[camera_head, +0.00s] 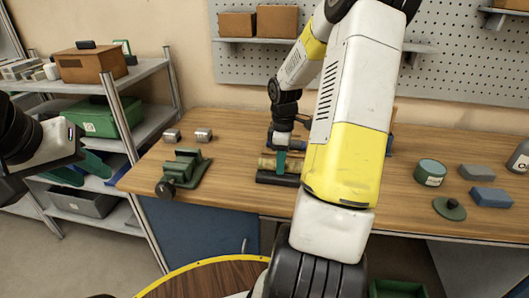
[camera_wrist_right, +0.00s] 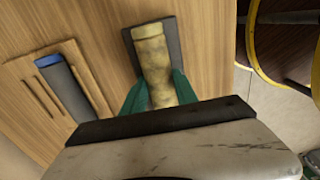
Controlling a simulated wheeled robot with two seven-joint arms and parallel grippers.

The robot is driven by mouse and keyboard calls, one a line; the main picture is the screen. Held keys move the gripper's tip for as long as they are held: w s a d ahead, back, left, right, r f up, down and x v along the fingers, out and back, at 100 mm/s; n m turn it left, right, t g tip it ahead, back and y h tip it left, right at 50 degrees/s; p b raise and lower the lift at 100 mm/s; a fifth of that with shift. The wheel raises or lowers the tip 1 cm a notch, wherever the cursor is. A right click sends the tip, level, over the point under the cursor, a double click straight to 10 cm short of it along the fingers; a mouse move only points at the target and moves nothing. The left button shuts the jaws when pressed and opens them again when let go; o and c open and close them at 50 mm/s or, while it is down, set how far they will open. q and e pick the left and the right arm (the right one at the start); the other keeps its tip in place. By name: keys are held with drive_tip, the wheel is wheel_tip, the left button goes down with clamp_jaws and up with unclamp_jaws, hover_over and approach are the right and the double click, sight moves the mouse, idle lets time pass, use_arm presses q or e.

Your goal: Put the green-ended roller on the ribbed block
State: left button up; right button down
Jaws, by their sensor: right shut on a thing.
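My right gripper (camera_head: 281,160) points down at the bench and is shut on a mottled tan roller (camera_wrist_right: 152,50). The roller also shows beside the fingers in the head view (camera_head: 265,163). No green end can be made out on it. A dark block (camera_head: 276,180) lies on the bench just in front of the gripper. In the right wrist view the roller overlaps the dark block (camera_wrist_right: 174,32); I cannot tell whether they touch. Ribs on the block are not visible. My left gripper (camera_head: 84,170) is open and empty at the left, by the shelf.
A green vise (camera_head: 185,167) and two small metal pieces (camera_head: 203,134) are left on the bench.

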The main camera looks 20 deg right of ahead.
drive_tip(key=c, duration=1)
unclamp_jaws()
drive_tip(key=shift+o, duration=0.2)
wheel_tip(320, 180, up, 12)
drive_tip(key=s+a+r+m+t+y, duration=0.1)
drive_tip(key=s+a+r+m+t, duration=0.2)
drive_tip(key=s+a+r+m, duration=0.2)
drive_tip(key=s+a+r+m+t+y, duration=0.1)
drive_tip(key=s+a+r+m+t, duration=0.2)
drive_tip(key=s+a, duration=0.9)
wheel_tip(320, 180, up, 2)
drive_tip(key=m, duration=0.3)
drive_tip(key=shift+s+r, duration=0.15)
drive_tip(key=shift+s, duration=0.25)
